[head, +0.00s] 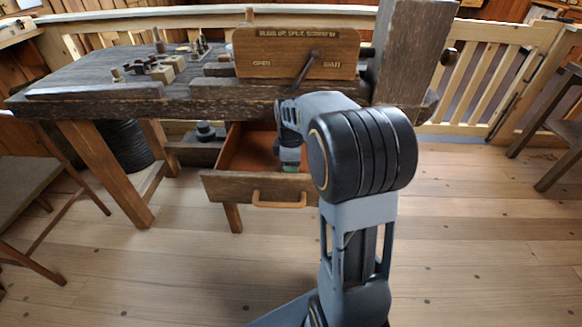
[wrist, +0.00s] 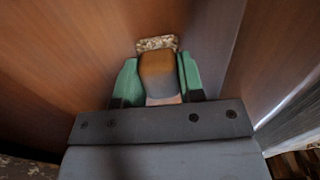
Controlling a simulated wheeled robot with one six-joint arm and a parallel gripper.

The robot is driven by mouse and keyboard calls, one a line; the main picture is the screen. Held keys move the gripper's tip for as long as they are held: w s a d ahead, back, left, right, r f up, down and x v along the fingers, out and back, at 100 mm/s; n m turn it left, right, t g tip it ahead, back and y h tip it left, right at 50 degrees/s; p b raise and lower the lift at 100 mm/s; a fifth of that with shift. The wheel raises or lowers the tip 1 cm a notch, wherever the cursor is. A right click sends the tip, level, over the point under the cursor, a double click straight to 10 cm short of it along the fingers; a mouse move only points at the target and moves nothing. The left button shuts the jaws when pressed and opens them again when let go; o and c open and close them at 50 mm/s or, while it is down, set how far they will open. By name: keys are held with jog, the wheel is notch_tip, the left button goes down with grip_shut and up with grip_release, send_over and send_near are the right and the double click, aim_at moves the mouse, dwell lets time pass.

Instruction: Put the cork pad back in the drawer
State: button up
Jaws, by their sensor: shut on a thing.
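The drawer (head: 235,188) under the workbench is pulled open, its front and curved handle facing me. My gripper (head: 289,168) reaches down into it; in the head view its fingers are mostly hidden by my arm and the drawer front. In the wrist view my gripper (wrist: 158,62) has its green fingers shut on a brown block-like piece. The speckled cork pad (wrist: 155,43) shows at the far end of that piece, between the brown drawer walls. I cannot tell whether it touches the drawer floor.
The workbench (head: 110,72) carries small wooden parts at left. A wooden board (head: 270,52) with lettering and a lever stands above the drawer. A stool (head: 35,170) is at left and a wooden railing (head: 490,70) runs behind. The floor in front is clear.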

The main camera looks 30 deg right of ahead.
jog(key=shift+f, duration=0.15)
jog(key=o, duration=0.8)
